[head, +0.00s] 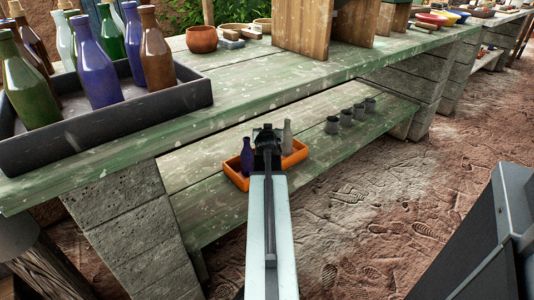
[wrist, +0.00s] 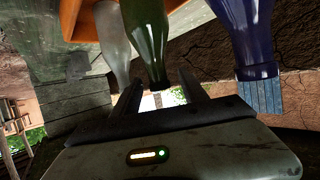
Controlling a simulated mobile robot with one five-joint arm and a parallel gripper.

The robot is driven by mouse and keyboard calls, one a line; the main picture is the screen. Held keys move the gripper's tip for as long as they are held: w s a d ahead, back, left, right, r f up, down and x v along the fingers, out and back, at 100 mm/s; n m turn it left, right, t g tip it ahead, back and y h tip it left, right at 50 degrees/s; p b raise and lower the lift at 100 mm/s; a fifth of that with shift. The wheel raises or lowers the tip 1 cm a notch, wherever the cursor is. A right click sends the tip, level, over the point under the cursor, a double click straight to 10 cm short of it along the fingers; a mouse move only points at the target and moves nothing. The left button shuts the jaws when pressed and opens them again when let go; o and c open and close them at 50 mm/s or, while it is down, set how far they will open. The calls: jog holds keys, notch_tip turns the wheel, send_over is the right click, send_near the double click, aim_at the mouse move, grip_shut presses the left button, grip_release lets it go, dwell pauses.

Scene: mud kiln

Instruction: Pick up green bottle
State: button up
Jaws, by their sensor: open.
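In the wrist view, which looks upside down, a green bottle (wrist: 148,35) hangs neck-down in the picture from an orange tray (wrist: 75,20). My gripper (wrist: 160,80) is open, with its two fingers on either side of the green bottle's neck end; I cannot tell whether they touch it. A pale bottle (wrist: 113,40) is on its left and a blue bottle (wrist: 245,35) on its right. In the head view my gripper (head: 267,137) is over the orange tray (head: 236,178) on the lower shelf, between the blue bottle (head: 247,157) and the pale bottle (head: 287,136), hiding the green one.
A dark crate (head: 130,118) on the upper table holds several bottles, including a green one (head: 28,90). Small grey cups (head: 346,117) stand on the lower shelf (head: 215,215) to the right. The tabletop edge (head: 250,98) lies above the shelf. Dirt floor (head: 370,220) is open at right.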

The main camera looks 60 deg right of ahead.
jog(key=b+x, duration=0.1)
jog(key=x, duration=0.3)
jog(key=shift+f, duration=0.2)
jog(key=shift+r, duration=0.1)
jog(key=shift+s+a, duration=0.1)
grip_shut()
dwell(0.9)
